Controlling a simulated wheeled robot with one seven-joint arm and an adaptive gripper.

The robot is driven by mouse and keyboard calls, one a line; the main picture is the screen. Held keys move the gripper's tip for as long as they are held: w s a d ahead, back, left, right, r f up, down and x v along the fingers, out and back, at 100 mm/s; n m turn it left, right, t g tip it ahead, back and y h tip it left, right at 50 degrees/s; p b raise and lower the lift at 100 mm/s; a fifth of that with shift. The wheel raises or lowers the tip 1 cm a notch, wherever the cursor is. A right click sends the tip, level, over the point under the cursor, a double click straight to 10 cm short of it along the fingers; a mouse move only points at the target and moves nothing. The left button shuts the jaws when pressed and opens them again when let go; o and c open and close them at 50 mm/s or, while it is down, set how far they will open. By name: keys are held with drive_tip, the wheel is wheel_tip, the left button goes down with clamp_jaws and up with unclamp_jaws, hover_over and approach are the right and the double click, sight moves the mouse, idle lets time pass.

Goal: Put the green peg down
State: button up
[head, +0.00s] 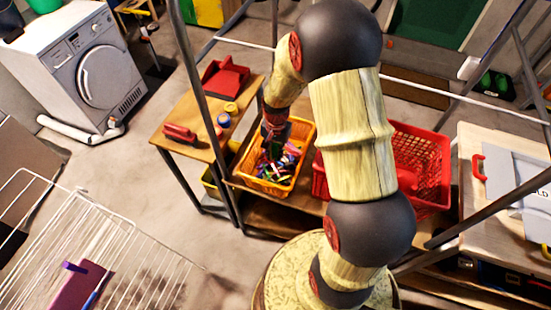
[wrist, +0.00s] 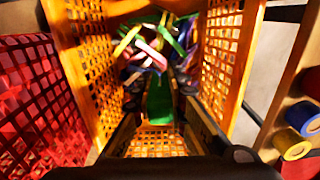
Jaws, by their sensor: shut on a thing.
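The green peg (wrist: 158,102) shows between the two fingers of my gripper (wrist: 160,85) in the wrist view. My gripper is shut on it. The gripper points down into an orange basket (wrist: 229,40), above or among its contents; I cannot tell whether the peg touches them. Several coloured pegs (wrist: 150,42) lie in the basket, beyond the fingertips. In the head view my gripper (head: 272,138) is small and dark over the orange basket (head: 262,186), and the green peg cannot be made out clearly.
A red basket (head: 425,160) stands right of the orange one, partly behind my arm. It also shows in the wrist view (wrist: 35,110). A wooden table on the left holds a red tray (head: 225,77), a red brush-like thing (head: 180,133) and tape rolls (head: 231,107). Dark posts stand close by.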

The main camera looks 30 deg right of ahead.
sight(275, 166)
drive_tip(key=shift+f+b, duration=0.35)
drive_tip(key=shift+f, duration=0.9)
drive_tip(key=shift+s, duration=0.1)
drive_tip(key=shift+f, duration=0.5)
drive_tip(key=shift+f, duration=0.15)
drive_tip(key=o, duration=0.9)
drive_tip(key=shift+c, duration=0.2)
